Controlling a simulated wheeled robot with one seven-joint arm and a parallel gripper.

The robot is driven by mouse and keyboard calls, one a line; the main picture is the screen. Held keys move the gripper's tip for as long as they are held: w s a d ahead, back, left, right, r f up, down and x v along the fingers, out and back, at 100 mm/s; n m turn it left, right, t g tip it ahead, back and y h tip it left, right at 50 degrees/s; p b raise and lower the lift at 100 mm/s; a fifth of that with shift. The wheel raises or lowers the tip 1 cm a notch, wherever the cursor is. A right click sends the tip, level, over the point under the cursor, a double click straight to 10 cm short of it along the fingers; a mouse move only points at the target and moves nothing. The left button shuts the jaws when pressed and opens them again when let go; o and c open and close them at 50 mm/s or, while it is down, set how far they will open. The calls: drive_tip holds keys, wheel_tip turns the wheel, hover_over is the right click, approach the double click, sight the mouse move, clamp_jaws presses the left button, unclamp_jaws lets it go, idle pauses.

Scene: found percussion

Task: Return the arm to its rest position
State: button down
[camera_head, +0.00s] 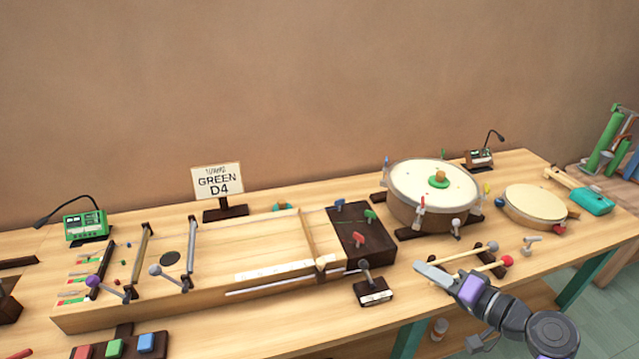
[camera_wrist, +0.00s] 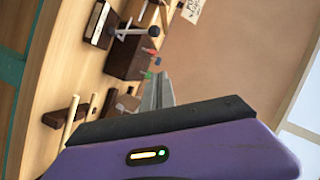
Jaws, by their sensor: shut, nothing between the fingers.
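My gripper (camera_head: 434,274) is at the lower right of the head view, over the front part of the bench near a pair of mallets. Its grey fingers are together with nothing between them. The purple wrist housing and dark arm links run from it to the lower right. In the wrist view the fingers (camera_wrist: 157,92) also show closed, above the purple housing. The wrist picture is turned on its side, with the bench at its left.
A wooden bench (camera_head: 355,318) carries a large drum (camera_head: 405,188), a smaller flat drum (camera_head: 533,203), a long wooden zither-like box (camera_head: 250,250) and a sign (camera_head: 218,182) reading GREEN D4. A brown wall stands behind.

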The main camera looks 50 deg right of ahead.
drive_tip(key=shift+d, duration=0.1)
drive_tip(key=s+d+m+g+h, duration=0.1)
drive_tip(key=d+h, duration=0.3)
drive_tip(key=d, duration=0.1)
drive_tip(key=s+a+n+y, duration=0.2)
drive_tip(key=a+n, duration=0.3)
drive_tip(key=a, duration=0.7)
drive_tip(key=s+a+r+n+y, duration=0.1)
drive_tip(key=s+a+n, duration=0.4)
drive_tip(key=a, duration=0.7)
drive_tip(key=s+a+r+n+y, duration=0.1)
drive_tip(key=s+a+n+y, duration=0.2)
drive_tip(key=a, duration=0.9)
drive_tip(key=shift+s+r+n+t+y, duration=0.3)
drive_tip(key=shift+s+n+t, duration=0.15)
drive_tip(key=shift+n, duration=0.45)
